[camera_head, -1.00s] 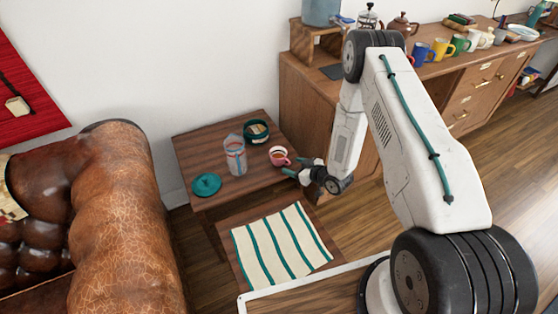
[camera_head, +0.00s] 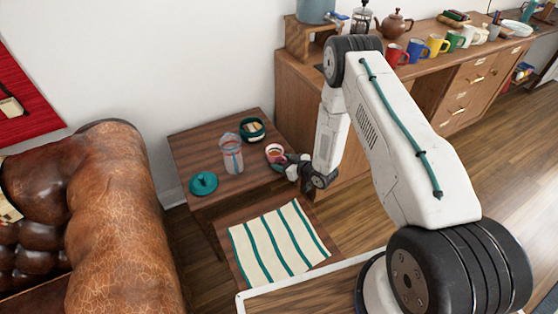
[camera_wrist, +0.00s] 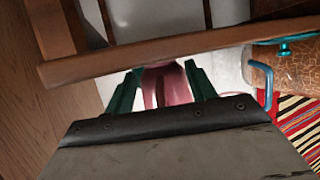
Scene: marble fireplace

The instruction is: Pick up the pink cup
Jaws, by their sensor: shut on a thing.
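The pink cup (camera_head: 274,153) stands near the right side of the small dark wooden table (camera_head: 192,150). In the wrist view the pink cup (camera_wrist: 168,88) is between the two green fingers of my gripper (camera_wrist: 165,82). My gripper (camera_head: 290,168) reaches the cup from the right, and its jaws are shut on it. The cup looks upright, and I cannot tell whether it is clear of the tabletop. Its lower part is partly hidden by the gripper.
On the same table are a clear pitcher (camera_head: 231,154), a dark green bowl (camera_head: 252,130) and a teal lid (camera_head: 203,183). A striped cloth (camera_head: 278,243) lies on a lower surface in front. A leather sofa (camera_head: 110,220) is left; a wooden desk (camera_head: 300,110) stands behind.

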